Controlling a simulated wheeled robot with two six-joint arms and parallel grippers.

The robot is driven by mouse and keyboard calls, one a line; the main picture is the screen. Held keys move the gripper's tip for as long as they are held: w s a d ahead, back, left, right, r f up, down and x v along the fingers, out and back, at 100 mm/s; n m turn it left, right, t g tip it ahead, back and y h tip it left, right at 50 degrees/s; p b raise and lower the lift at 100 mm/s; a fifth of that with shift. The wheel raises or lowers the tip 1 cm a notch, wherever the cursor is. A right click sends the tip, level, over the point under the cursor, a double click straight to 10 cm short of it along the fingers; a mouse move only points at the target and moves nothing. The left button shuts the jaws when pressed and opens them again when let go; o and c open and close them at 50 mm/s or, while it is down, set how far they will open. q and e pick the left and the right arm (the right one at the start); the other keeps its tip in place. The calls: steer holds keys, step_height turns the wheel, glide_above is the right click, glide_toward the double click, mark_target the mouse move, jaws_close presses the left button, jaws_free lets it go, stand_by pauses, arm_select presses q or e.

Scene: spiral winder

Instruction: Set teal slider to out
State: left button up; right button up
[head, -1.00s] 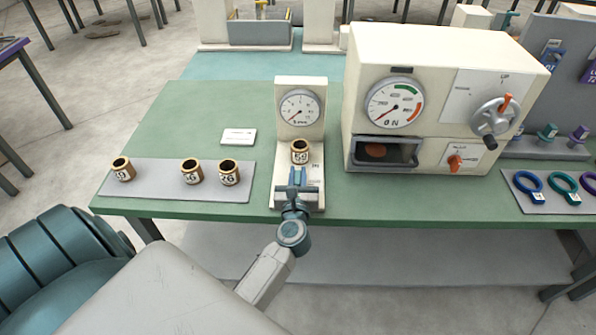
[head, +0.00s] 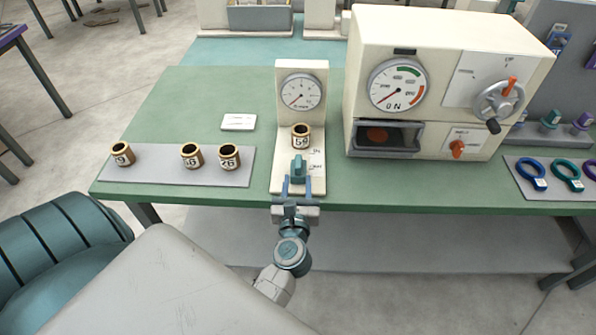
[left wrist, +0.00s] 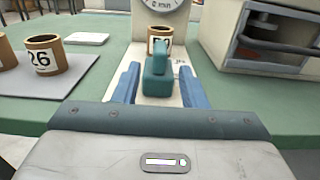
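The teal slider (head: 299,168) stands upright on the front part of the cream gauge stand (head: 284,160), level with the lower of two small labels beside its track. It also shows in the left wrist view (left wrist: 157,72). My left gripper (head: 298,185) is at the front edge of the stand, on the near side of the slider. Its blue fingers (left wrist: 158,86) are spread, one on each side of the slider in the left wrist view, with gaps visible. My right gripper is not in view.
A numbered cup (head: 301,136) sits on the stand behind the slider, below a dial (head: 301,91). Several similar cups are on a grey mat (head: 137,173) to the left. A cream machine (head: 440,60) stands close on the right.

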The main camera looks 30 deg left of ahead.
arm_select(q)
steer(key=shift+b+v, duration=0.3)
steer(key=shift+v, duration=1.05)
